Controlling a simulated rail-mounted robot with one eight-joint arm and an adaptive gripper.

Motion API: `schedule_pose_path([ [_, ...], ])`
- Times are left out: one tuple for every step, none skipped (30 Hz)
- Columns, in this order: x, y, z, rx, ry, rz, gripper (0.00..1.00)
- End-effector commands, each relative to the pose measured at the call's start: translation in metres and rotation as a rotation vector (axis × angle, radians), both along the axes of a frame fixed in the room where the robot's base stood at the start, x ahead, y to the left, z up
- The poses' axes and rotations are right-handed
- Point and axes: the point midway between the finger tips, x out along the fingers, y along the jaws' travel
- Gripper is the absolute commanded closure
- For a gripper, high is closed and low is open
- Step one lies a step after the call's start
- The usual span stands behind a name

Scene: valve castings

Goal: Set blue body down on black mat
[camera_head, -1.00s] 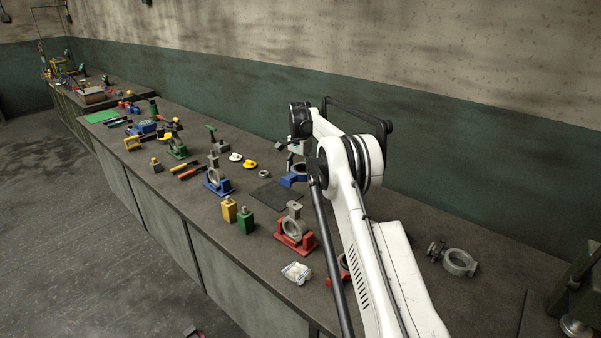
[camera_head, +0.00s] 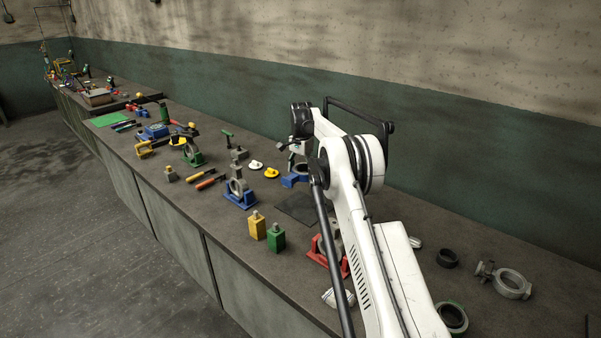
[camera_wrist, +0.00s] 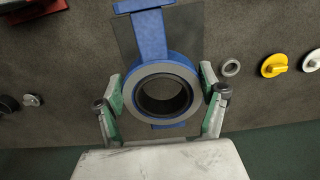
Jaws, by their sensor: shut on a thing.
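The blue body (camera_wrist: 150,38), a blue casting with a grey-faced ring, is between the two green-padded fingers of my gripper (camera_wrist: 164,95) in the wrist view. The fingers are shut on the ring from both sides. In the head view the blue body (camera_head: 293,181) shows at the end of my arm, beyond the black mat (camera_head: 297,207). In the wrist view the black mat (camera_wrist: 191,50) lies behind the blue body, which covers much of it. I cannot tell the gap between them.
A grey ring (camera_wrist: 231,67) and a yellow part (camera_wrist: 273,66) lie right of the mat in the wrist view. A red stand (camera_head: 327,258), yellow block (camera_head: 257,227), green block (camera_head: 275,238) and another blue stand (camera_head: 240,198) are near the mat in the head view.

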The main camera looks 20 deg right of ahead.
Motion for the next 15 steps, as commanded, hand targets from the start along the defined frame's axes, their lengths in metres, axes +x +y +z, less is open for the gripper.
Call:
schedule_pose_path([
  [0.0,0.0,-0.007,0.0,0.0,0.0,0.82],
  [0.0,0.0,-0.01,0.0,0.0,0.0,0.82],
  [0.0,0.0,-0.014,0.0,0.0,0.0,0.82],
  [0.0,0.0,-0.017,0.0,0.0,0.0,0.82],
  [0.0,0.0,-0.021,0.0,0.0,0.0,0.82],
  [0.0,0.0,-0.027,0.0,0.0,0.0,0.82],
  [0.0,0.0,-0.031,0.0,0.0,0.0,0.82],
  [0.0,0.0,-0.034,0.0,0.0,0.0,0.82],
  [0.0,0.0,-0.041,0.0,0.0,0.0,0.82],
  [0.0,0.0,-0.045,0.0,0.0,0.0,0.82],
  [0.0,0.0,-0.049,0.0,0.0,0.0,0.82],
  [0.0,0.0,-0.054,0.0,0.0,0.0,0.82],
  [0.0,0.0,-0.058,0.0,0.0,0.0,0.82],
  [0.0,0.0,-0.062,0.0,0.0,0.0,0.82],
  [0.0,0.0,-0.066,0.0,0.0,0.0,0.82],
])
